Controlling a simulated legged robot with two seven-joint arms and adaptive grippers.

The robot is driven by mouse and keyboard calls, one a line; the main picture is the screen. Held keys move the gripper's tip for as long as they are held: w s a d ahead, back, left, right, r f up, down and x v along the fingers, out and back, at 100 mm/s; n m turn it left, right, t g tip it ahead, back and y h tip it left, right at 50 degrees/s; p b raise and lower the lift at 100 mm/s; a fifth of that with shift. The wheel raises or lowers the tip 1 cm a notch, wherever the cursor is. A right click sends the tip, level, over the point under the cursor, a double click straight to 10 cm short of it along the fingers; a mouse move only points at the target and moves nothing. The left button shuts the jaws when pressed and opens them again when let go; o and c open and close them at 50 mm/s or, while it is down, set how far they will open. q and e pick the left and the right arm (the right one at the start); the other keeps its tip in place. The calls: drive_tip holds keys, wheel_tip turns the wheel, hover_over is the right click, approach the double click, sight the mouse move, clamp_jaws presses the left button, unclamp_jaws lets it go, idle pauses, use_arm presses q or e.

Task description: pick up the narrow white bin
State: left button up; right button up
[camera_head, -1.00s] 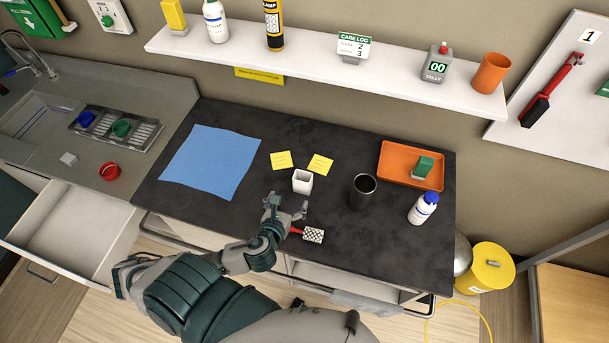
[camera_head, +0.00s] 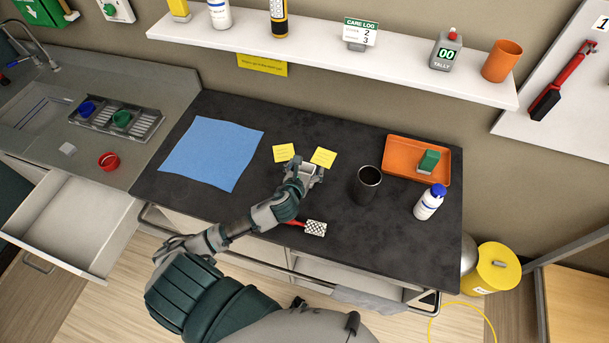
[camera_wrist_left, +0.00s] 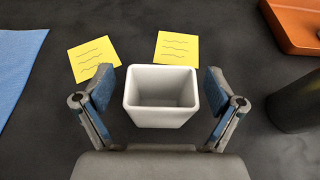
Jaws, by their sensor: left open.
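The narrow white bin (camera_wrist_left: 161,117) stands upright on the dark worktop in the left wrist view. It looks empty, with its square mouth facing up. In the head view the bin (camera_head: 305,175) is partly hidden by my left gripper (camera_head: 305,172). My left gripper, also in the left wrist view (camera_wrist_left: 158,90), is open, with one blue-padded finger on each side of the bin. Small gaps show between the fingers and the bin walls. My right gripper is not in view.
Two yellow notes (camera_head: 284,153) (camera_head: 323,157) lie behind the bin. A dark cup (camera_head: 367,185) stands to its right, near an orange tray (camera_head: 400,172) and a white bottle (camera_head: 429,203). A blue cloth (camera_head: 212,153) lies left.

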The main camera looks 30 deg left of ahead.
use_arm(q)
drive_tip(key=shift+x, duration=0.8)
drive_tip(key=shift+a, duration=0.1)
drive_tip(key=c, duration=1.2)
drive_tip(key=shift+o, duration=0.2)
